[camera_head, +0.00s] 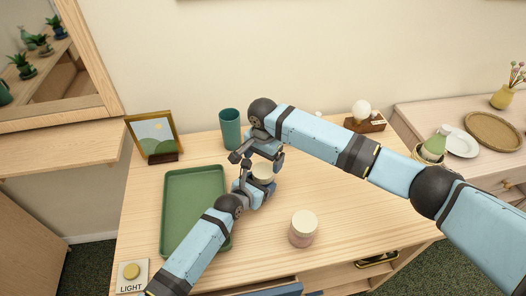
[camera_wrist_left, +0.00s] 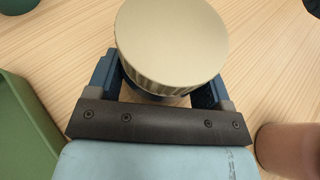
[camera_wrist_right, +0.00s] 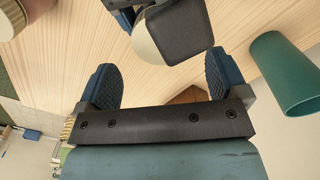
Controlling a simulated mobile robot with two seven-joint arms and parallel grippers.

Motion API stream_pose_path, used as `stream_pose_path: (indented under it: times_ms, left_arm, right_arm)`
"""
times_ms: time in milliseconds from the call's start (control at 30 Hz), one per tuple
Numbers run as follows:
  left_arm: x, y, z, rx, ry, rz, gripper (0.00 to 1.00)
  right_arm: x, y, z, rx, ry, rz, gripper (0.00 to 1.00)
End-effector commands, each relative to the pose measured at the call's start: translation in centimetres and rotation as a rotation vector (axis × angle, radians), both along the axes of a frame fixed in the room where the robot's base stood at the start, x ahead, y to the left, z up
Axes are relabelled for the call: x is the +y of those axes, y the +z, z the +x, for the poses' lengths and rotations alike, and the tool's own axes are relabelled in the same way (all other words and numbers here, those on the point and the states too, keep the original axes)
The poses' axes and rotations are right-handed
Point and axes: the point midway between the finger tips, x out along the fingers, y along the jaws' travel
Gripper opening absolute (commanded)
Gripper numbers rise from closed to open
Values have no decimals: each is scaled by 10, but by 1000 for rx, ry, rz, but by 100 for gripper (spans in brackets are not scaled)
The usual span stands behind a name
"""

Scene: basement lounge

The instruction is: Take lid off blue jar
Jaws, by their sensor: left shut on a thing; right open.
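A jar with a ribbed cream lid (camera_wrist_left: 172,42) is between the fingers of my left gripper (camera_wrist_left: 158,86), which is shut on it. The lid sits on top; the jar's body is mostly hidden below it, so its blue colour is hard to confirm. In the head view the lid (camera_head: 262,171) shows between my two grippers. My right gripper (camera_head: 258,157) is open and empty, just above and behind the lid. In the right wrist view the right gripper's fingers (camera_wrist_right: 158,85) are spread apart, with the lid's edge (camera_wrist_right: 146,42) beyond them, partly covered by a left finger.
A second, pink jar (camera_head: 302,233) with a cream lid stands at the front right. A green tray (camera_head: 170,235) lies to the left, a teal cup (camera_head: 230,130) stands behind, and a picture frame (camera_head: 155,136) is at the back left.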

Motion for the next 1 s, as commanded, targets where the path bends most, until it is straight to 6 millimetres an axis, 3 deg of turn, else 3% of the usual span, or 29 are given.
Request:
stream_pose_path:
  times_ms: [300,700,933,1000]
  left_arm:
    - [0,0,0,-1,0,-1,7]
    - [0,0,0,0,0,0,7]
    - [0,0,0,0,0,0,7]
    - [0,0,0,0,0,0,7]
  right_arm:
    - [0,-45,0,0,0,-1,92]
    - [0,-54,1,-3,0,1,92]
    - [0,-54,0,-3,0,1,43]
    - [0,-54,0,-3,0,1,43]
